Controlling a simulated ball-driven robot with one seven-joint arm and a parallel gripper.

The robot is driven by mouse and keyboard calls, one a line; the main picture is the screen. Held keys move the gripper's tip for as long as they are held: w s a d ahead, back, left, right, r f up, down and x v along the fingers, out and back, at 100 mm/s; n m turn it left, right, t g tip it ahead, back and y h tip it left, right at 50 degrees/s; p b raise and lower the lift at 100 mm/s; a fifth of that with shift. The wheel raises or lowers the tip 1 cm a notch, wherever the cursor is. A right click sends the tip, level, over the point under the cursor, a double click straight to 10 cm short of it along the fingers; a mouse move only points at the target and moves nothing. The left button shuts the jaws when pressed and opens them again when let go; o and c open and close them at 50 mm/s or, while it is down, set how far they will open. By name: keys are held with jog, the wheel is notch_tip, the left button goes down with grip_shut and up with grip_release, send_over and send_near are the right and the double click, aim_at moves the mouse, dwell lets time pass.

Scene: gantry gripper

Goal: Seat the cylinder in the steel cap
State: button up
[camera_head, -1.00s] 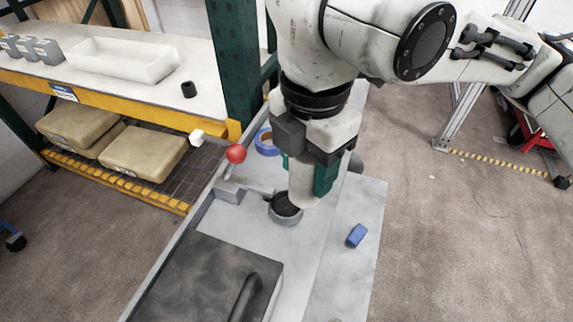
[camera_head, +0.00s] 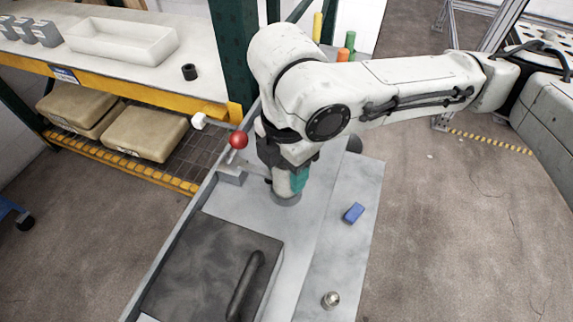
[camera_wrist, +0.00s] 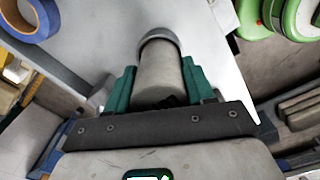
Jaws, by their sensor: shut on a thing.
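The cylinder is pale grey; in the wrist view the cylinder (camera_wrist: 160,76) lies between my green fingers. My gripper (camera_wrist: 161,84) is shut on its sides. In the head view my gripper (camera_head: 289,180) points down at the steel cap, with the cylinder (camera_head: 281,184) partly hidden by it. The steel cap (camera_head: 286,200) is a short grey ring on the bench top. The cylinder's lower end meets the cap, and in the wrist view the cap's rim (camera_wrist: 160,36) curves round that end. How deep the cylinder sits inside cannot be told.
A red-knobbed lever (camera_head: 238,140) stands close left of my gripper. A dark plate with a handle (camera_head: 215,270) lies in front. A blue block (camera_head: 353,213) and a small metal part (camera_head: 331,299) lie on the right strip. A blue tape roll (camera_wrist: 28,18) is nearby.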

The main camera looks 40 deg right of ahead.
jog(key=shift+f, duration=0.2)
jog(key=o, duration=1.4)
notch_tip(320, 180, up, 12)
jog(key=shift+r+p, duration=0.2)
jog(key=shift+p, duration=0.1)
